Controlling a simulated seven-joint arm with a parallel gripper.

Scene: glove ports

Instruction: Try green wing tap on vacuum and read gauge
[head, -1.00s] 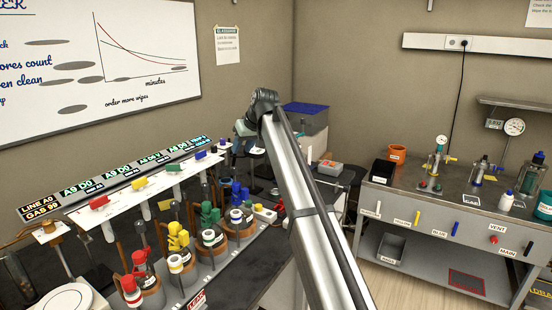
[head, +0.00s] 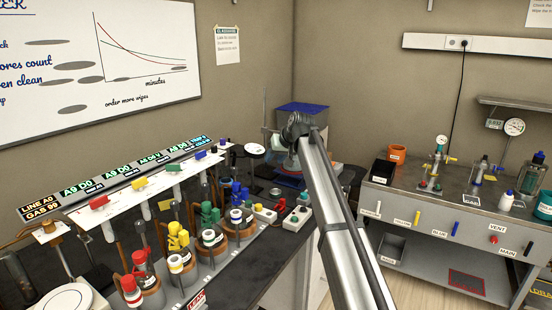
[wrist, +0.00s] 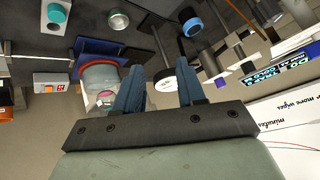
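A green wing-shaped tap (head: 208,213) stands among the coloured taps on the left bench, between a yellow wing tap (head: 177,236) and blue ones. A small green handle (head: 172,168) sits on the white rail behind them. A round white dial (head: 254,149) stands at the rail's far end; it also shows by the fingers in the wrist view (wrist: 182,80).
Display strips (head: 110,178) run behind the rail, too small to read surely. A grey control box (head: 297,218) is at the bench's right end. The right bench (head: 400,190) holds an orange pot (head: 397,153), a black box and bottles. Floor shows between the benches.

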